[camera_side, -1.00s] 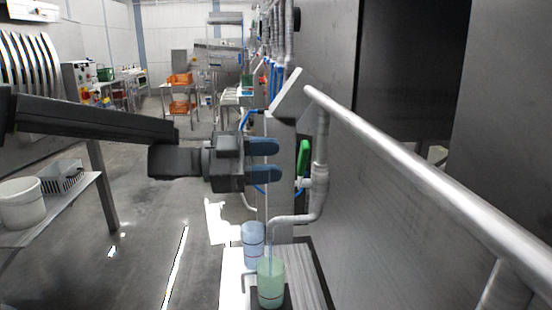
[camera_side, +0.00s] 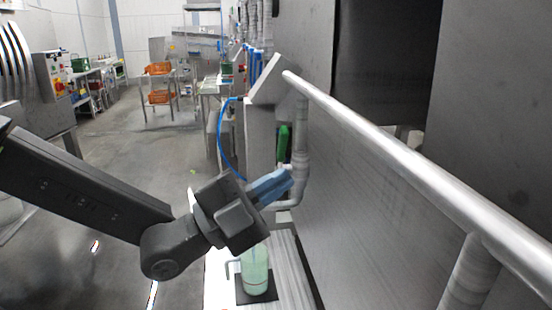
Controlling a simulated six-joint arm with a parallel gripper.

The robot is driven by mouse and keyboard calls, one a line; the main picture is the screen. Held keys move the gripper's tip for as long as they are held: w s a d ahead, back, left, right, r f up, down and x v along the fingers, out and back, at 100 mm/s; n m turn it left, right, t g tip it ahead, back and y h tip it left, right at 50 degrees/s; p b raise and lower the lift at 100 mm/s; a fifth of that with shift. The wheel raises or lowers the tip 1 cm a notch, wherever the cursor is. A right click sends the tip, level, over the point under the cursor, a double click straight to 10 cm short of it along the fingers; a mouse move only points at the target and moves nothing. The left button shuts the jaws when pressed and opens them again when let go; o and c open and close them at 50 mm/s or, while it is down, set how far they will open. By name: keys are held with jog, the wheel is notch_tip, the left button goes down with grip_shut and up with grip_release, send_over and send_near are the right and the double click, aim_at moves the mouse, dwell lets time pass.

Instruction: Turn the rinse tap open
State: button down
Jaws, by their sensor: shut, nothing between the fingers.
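The rinse tap has a green handle (camera_side: 284,143) that stands roughly upright beside a grey vertical pipe (camera_side: 301,150). Its spout pipe (camera_side: 288,204) bends left below. My gripper (camera_side: 287,180) has blue fingers, shut with nothing between them. It points up and right, with its fingertips just below the green handle in the picture and in front of the valve area. The fingers hide part of the valve, and I cannot tell whether they touch it.
A metal handrail (camera_side: 390,155) runs close on the right along a grey panel (camera_side: 345,220). A blue hose (camera_side: 222,140) hangs left of the tap. Orange crates (camera_side: 158,69) stand on a far rack. The floor on the left is open.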

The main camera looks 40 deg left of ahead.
aim_at(281, 153)
jog(key=s+a+f+m+t+y, duration=0.2)
jog(key=s+a+f+t+y, duration=0.3)
jog(key=y, duration=0.6)
jog(key=w+r+g, duration=0.2)
jog(key=w+r, duration=0.2)
jog(key=w, duration=0.9)
jog(key=shift+a+m+y, duration=0.25)
jog(key=shift+m+y, duration=0.15)
jog(key=shift+r, duration=0.1)
